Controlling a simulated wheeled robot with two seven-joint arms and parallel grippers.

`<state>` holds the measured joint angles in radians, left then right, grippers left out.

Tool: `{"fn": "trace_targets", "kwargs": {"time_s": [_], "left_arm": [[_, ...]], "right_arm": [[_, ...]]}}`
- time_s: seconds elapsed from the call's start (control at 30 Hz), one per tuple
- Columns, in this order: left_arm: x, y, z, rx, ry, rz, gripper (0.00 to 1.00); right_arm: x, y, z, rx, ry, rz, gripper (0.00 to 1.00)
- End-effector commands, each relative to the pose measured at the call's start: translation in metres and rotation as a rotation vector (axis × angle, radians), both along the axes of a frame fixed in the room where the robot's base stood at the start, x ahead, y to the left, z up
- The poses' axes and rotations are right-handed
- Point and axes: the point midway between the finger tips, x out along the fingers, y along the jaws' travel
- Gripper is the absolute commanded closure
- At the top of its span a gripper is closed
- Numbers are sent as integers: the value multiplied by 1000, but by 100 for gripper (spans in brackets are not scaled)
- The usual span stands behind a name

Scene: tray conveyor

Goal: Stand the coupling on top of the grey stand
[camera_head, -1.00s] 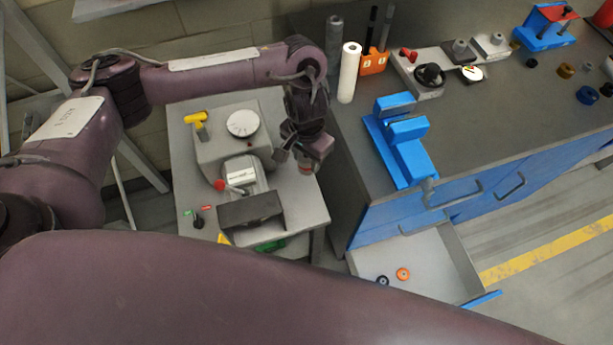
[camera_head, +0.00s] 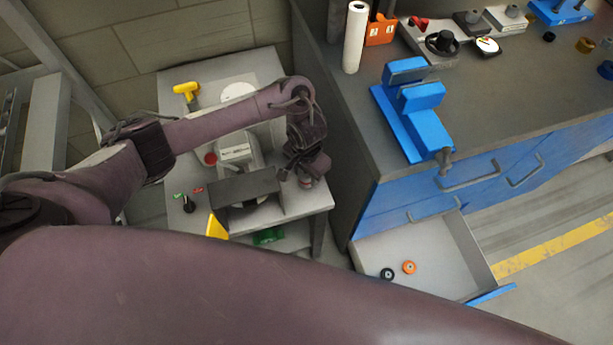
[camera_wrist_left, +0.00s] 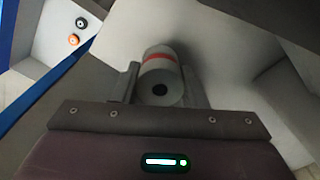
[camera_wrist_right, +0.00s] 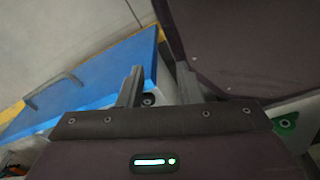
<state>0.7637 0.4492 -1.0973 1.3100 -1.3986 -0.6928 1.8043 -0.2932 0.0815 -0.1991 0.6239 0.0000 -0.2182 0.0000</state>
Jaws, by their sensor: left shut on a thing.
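In the head view my left gripper (camera_head: 306,180) is over the front right part of a light grey table-like stand (camera_head: 305,203); the coupling is hardly visible there. I cannot tell if the coupling touches the surface. My right gripper (camera_wrist_right: 158,86) has its fingers apart, with nothing seen held. It is outside the head view.
A grey machine with a white round plate (camera_head: 238,91) and a dark front block (camera_head: 243,187) occupies the stand. A yellow handle (camera_head: 186,89) is behind. The blue bench (camera_head: 400,200) is close at the right, its open drawer (camera_head: 440,245) holding an orange ring (camera_head: 409,267) and a black ring (camera_head: 388,274).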

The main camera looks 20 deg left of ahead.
Motion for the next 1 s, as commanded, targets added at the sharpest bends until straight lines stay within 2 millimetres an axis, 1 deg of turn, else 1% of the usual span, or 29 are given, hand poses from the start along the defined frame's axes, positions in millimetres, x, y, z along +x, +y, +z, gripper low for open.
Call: {"fn": "trace_targets", "kwargs": {"time_s": [0.03,0.1,0.2,0.47,0.5,0.63,0.9,1.0], "left_arm": [[0,0,-8,0,0,2,89],[1,0,-14,-1,-2,1,89],[1,0,-13,-1,-3,0,89],[0,0,-17,-1,-1,0,89],[0,0,-17,0,-1,0,57],[0,0,-17,0,-1,0,40],[0,0,-16,-1,-2,0,39],[1,0,-11,-1,-3,0,39]], "right_arm": [[-5,-1,-3,-1,7,0,68],[-10,-1,-4,-1,14,0,68],[-14,-1,-4,-2,20,0,68],[-13,-1,-4,-2,19,0,68],[-12,-1,-4,-2,18,0,68],[-10,-1,-4,-1,15,0,68],[-8,0,-4,-1,12,0,68],[-8,0,-2,-1,12,1,68]]}}
